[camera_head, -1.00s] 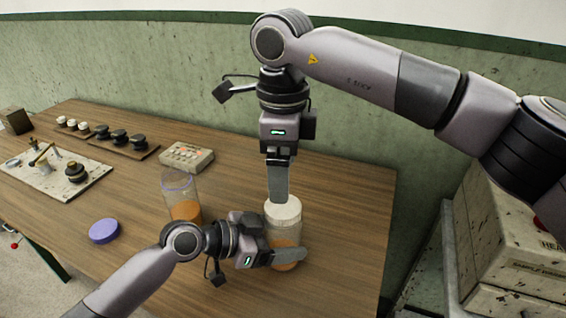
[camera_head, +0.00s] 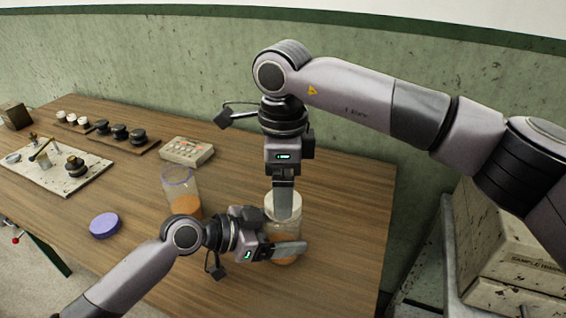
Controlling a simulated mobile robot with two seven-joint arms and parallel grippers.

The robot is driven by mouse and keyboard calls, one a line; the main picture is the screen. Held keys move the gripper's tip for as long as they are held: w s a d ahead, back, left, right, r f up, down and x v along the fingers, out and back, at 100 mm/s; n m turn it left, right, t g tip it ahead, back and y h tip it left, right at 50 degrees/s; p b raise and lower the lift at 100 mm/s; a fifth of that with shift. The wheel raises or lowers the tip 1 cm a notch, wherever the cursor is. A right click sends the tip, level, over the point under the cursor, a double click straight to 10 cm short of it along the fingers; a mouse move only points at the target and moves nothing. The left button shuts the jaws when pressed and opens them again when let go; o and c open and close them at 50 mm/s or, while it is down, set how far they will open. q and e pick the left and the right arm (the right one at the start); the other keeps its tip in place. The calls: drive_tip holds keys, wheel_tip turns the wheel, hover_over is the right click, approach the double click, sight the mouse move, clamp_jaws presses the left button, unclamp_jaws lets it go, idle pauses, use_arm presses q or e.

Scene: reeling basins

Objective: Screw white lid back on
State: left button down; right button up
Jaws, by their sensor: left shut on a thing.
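The clear jar (camera_head: 284,232) with orange contents stands upright near the table's right end. My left gripper (camera_head: 287,248) comes in from the left and is shut on the jar's body; one finger lies across its near side. The white lid (camera_head: 296,206) sits at the top of this jar, partly hidden by my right gripper (camera_head: 284,207). The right gripper points down from above, with its near finger over the lid's front. Its other finger is hidden, so I cannot tell whether it grips the lid. Whether the lid's thread is engaged is hidden too.
A second clear jar (camera_head: 181,188) with orange contents stands open to the left. A purple lid (camera_head: 105,225) lies flat on the table. A keypad box (camera_head: 187,151), a rack of dark knobs (camera_head: 119,133) and a speckled board (camera_head: 92,172) are farther back. The front-left table is clear.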

drive_tip(key=shift+f, duration=1.3)
drive_tip(key=c, duration=1.1)
drive_tip(key=shift+m, duration=0.9)
drive_tip(key=o, duration=1.2)
drive_tip(key=shift+o, duration=0.2)
drive_tip(key=shift+r, duration=0.15)
wheel_tip(320, 180, up, 12)
